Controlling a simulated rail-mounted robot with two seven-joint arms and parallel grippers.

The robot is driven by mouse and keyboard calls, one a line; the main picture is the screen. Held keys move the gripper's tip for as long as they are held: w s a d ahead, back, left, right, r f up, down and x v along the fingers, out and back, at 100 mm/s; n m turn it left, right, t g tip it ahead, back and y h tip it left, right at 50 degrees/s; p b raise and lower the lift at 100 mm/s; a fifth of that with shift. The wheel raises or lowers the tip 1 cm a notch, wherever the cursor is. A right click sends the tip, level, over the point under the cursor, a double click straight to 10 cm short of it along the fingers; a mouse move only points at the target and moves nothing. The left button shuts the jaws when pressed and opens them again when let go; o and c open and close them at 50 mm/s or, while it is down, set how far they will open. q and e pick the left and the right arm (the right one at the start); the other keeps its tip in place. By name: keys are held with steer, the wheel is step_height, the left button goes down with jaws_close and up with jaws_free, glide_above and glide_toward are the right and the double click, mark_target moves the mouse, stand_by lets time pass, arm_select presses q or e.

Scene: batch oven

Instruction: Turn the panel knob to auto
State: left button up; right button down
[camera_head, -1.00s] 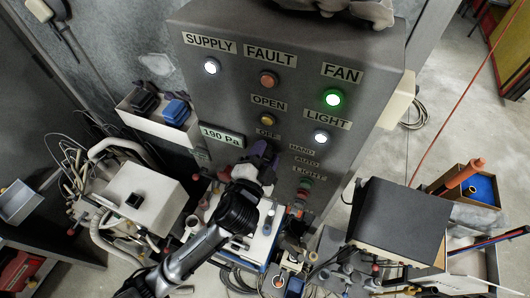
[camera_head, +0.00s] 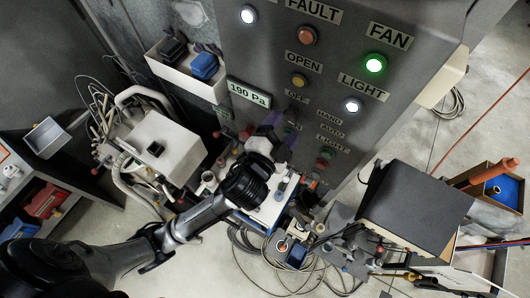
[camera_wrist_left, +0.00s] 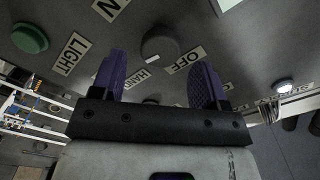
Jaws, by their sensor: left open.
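The panel knob (camera_wrist_left: 160,45) is a dark grey round knob with a small pale mark on its rim, seen in the left wrist view. Labels OFF (camera_wrist_left: 185,59) and HAND (camera_wrist_left: 148,79) lie beside it. In the head view my left gripper largely covers the knob. My left gripper (camera_head: 278,130) is open in front of the panel, and its purple fingers also show in the left wrist view (camera_wrist_left: 160,62). The fingers appear on either side of the knob in the picture. Contact cannot be told. My right gripper is not in view.
The grey control panel (camera_head: 335,80) has lit lamps, a 190 Pa display (camera_head: 249,93) and a green button (camera_wrist_left: 30,38) beside the knob. A white bin (camera_head: 185,75) is at its left. Cluttered equipment and cables stand below.

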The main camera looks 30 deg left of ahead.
arm_select(q)
steer(key=s, duration=1)
steer(key=shift+p, duration=0.35)
steer(key=s+a+f+n+g, duration=0.2)
steer(key=f+n+g, duration=0.1)
steer(key=f+g, duration=0.25)
steer(key=s+a+f+n+g, duration=0.1)
steer(key=s+f+n+g, duration=0.1)
steer(key=f+n+g, duration=0.3)
steer(key=s+a+f+g+p, duration=0.3)
steer(key=s+f, duration=0.3)
steer(key=s, duration=0.5)
steer(key=shift+a+f+g+p, duration=0.4)
steer(key=shift+a+g, duration=0.05)
steer(key=shift+a, duration=0.25)
